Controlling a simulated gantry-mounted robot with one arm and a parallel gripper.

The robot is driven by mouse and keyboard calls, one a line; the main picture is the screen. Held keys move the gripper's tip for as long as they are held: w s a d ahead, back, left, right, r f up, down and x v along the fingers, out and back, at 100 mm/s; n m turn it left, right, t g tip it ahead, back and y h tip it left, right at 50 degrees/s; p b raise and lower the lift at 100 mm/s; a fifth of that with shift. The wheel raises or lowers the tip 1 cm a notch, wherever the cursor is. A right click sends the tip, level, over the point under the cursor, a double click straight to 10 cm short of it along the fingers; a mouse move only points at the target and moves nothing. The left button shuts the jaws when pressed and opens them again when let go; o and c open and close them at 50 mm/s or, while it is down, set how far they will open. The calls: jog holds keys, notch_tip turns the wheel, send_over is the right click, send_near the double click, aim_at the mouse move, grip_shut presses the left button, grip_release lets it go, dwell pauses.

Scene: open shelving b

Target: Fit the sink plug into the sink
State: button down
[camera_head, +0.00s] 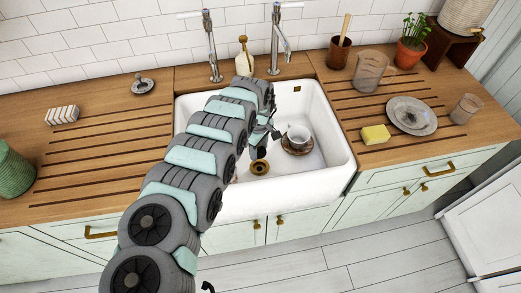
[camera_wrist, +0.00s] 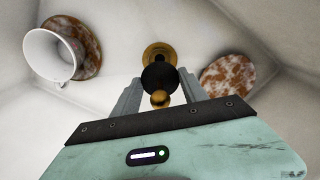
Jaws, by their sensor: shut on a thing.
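The sink plug (camera_wrist: 158,78) is black with a brass knob. My gripper (camera_wrist: 159,98) is shut on it, with one grey finger at each side. The brass drain (camera_wrist: 160,53) shows just beyond the plug in the wrist view, partly covered by it. In the head view my gripper (camera_head: 261,146) hangs inside the white sink (camera_head: 325,152). The dark plug (camera_head: 257,154) is below the fingers, close above the drain (camera_head: 260,168). I cannot tell whether plug and drain touch.
A white cup (camera_head: 298,136) on a brown saucer (camera_head: 297,149) stands in the sink, right of my gripper. A speckled plate (camera_wrist: 228,78) lies on the other side, hidden in the head view. Two taps (camera_head: 213,55) stand behind. A yellow sponge (camera_head: 375,134) is on the right counter.

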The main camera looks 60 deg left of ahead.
notch_tip(320, 180, down, 6)
jog(key=b, duration=0.5)
jog(key=shift+b, duration=0.4)
jog(key=shift+d+f+p, duration=0.1)
jog(key=shift+p, duration=0.25)
jog(key=shift+f, duration=1.25)
jog(key=shift+w+r, duration=0.1)
jog(key=shift+p, duration=0.7)
